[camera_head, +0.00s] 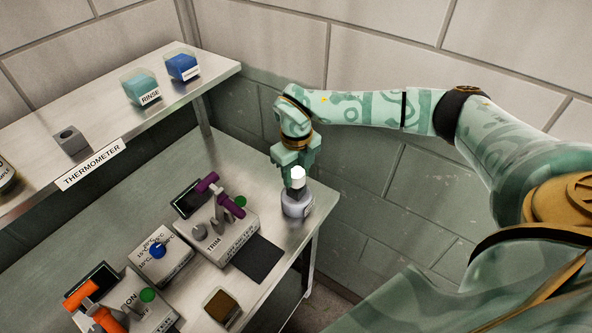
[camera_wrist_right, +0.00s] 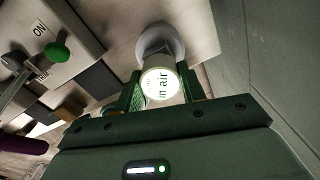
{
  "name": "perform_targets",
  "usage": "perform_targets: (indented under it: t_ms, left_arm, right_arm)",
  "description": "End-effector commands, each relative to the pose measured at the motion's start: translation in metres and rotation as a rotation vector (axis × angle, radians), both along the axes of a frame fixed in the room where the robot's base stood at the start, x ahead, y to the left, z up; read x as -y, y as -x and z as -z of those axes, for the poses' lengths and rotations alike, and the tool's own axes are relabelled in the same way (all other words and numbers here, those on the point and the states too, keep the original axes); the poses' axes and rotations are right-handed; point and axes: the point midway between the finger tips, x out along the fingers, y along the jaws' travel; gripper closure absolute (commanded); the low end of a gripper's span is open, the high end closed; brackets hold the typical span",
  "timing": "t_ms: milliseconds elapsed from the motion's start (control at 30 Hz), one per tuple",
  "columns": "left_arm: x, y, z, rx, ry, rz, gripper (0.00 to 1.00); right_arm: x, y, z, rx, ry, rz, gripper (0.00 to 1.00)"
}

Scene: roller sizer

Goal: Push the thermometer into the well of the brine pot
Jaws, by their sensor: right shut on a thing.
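The thermometer (camera_head: 298,175) shows as a white rounded top between the fingers of my right gripper (camera_head: 296,168), which is shut on it. In the right wrist view, the thermometer's round lit face (camera_wrist_right: 160,83) reads "in air" between the green fingers of the right gripper (camera_wrist_right: 160,92). A grey pot (camera_head: 297,207), which looks like the brine pot, stands on the lower bench right below the gripper. Its pale round body also shows behind the thermometer in the right wrist view (camera_wrist_right: 158,38). The thermometer's lower part and the well's mouth are hidden. My left gripper is out of view.
Left of the pot are a box with a purple handle (camera_head: 207,184), a dark mat (camera_head: 257,259), a box with a blue knob (camera_head: 157,251) and an orange-handled device (camera_head: 82,296). The shelf (camera_head: 107,120) bears an empty-looking grey holder (camera_head: 70,139). A wall stands close behind.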

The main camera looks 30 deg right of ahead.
Motion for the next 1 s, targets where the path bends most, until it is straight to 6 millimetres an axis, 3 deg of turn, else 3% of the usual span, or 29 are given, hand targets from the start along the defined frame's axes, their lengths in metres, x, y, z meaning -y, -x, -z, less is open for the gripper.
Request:
perform_targets:
  t_ms: [733, 767, 833, 1000]
  left_arm:
    - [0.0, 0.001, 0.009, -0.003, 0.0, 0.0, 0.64]
    - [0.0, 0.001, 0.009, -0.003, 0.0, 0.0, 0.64]
    - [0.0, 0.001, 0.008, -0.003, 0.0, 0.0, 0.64]
    - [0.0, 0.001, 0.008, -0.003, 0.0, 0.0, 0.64]
  right_arm:
    - [0.0, 0.0, 0.02, -0.001, 0.0, 0.0, 0.83]
    - [0.0, 0.0, 0.019, -0.001, 0.0, 0.0, 0.55]
    - [0.0, 0.0, 0.019, -0.001, 0.0, 0.0, 0.35]
    - [0.0, 0.0, 0.019, 0.0, 0.0, 0.0, 0.35]
